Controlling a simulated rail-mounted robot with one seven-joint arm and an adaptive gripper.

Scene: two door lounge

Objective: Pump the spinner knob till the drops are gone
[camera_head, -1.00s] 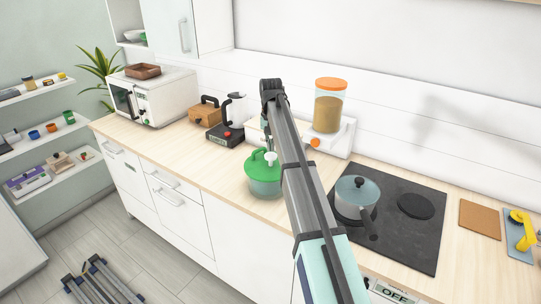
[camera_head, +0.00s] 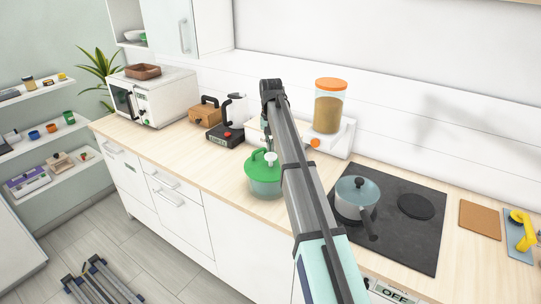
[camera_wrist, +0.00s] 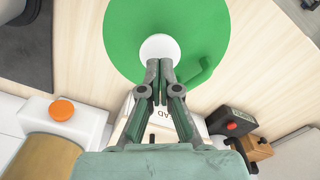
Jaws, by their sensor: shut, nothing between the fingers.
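The salad spinner (camera_head: 264,187) stands on the counter, with a green lid (camera_head: 257,166) and a see-through bluish-green bowl. Its white knob (camera_head: 271,159) sticks up from the lid. In the wrist view the green lid (camera_wrist: 205,28) fills the top middle and the round white knob (camera_wrist: 159,44) is at its centre. My gripper (camera_wrist: 160,65) is shut and empty, its fingertips at the knob's near edge; I cannot tell whether they touch it. In the head view my arm hides most of the gripper. No drops can be made out in the bowl.
Right of the spinner are a white dispenser (camera_head: 345,137) with an orange knob and a hob (camera_head: 413,239) holding a blue pot (camera_head: 357,196). Behind left are a kettle (camera_head: 234,109), a wooden box (camera_head: 203,111) and a microwave (camera_head: 160,99). The counter left of the spinner is clear.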

